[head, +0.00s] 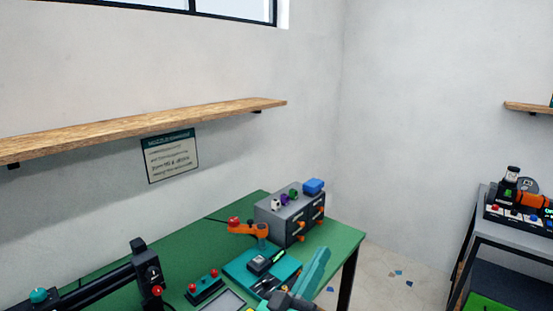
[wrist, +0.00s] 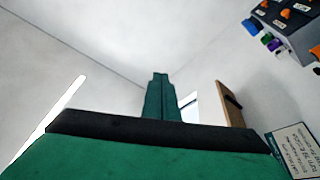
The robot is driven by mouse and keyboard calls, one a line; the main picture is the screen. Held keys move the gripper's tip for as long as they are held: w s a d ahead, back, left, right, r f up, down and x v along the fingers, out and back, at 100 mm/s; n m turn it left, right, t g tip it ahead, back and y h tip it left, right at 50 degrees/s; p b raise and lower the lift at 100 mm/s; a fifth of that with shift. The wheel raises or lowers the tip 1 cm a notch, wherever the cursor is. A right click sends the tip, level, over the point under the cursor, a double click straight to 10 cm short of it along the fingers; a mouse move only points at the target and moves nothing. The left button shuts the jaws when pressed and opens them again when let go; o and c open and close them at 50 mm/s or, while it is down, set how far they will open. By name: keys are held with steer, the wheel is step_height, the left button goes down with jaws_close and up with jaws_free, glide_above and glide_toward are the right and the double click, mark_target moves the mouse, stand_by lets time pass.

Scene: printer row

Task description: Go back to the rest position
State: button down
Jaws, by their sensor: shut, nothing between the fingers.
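My gripper (wrist: 160,76) shows in the wrist view as narrow dark-green fingers closed together, with nothing between them. They rise from a black band across a wide green body. Behind the fingertips is only pale wall, and they touch nothing there. In the head view, a slanted teal piece (head: 313,270) stands at the lower middle, over the front right of the bench; it looks like part of my arm or gripper, but I cannot tell which. No marker for the rest position is in view.
The green bench (head: 334,238) carries a grey drawer unit (head: 272,226), an orange tool (head: 244,229), a teal tray (head: 240,272) and a red-buttoned box (head: 205,288). A wooden shelf (head: 150,122) and sign (head: 170,156) are on the wall. A second table (head: 520,230) stands right, past open floor.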

steer(key=s+a+f+n+y, duration=0.1)
steer(key=s+f+n+y, duration=0.3)
steer(key=f, duration=0.4)
steer(key=s+a+f+n+t+y, duration=0.1)
steer(key=s+a+f+n+y, duration=0.1)
steer(key=s+f+y, duration=0.5)
steer(key=s+a+f+n+y, duration=0.1)
steer(key=s+f+n+y, duration=0.15)
steer(key=f, duration=0.75)
steer(key=s+a+f+m+g, duration=0.1)
steer(key=s+f+m, duration=0.1)
steer(key=s, duration=0.6)
steer(key=s+a+f+m+g+h, duration=0.1)
steer(key=s+a+f+m, duration=0.1)
steer(key=s, duration=0.6)
steer(key=s+a+f+m+g, duration=0.1)
steer(key=s+f+m, duration=0.2)
steer(key=s+f, duration=0.2)
steer(key=s, duration=0.2)
steer(key=shift+s+a+f+g, duration=0.25)
steer(key=shift+s+a+g, duration=0.05)
steer(key=shift+s+a, duration=0.1)
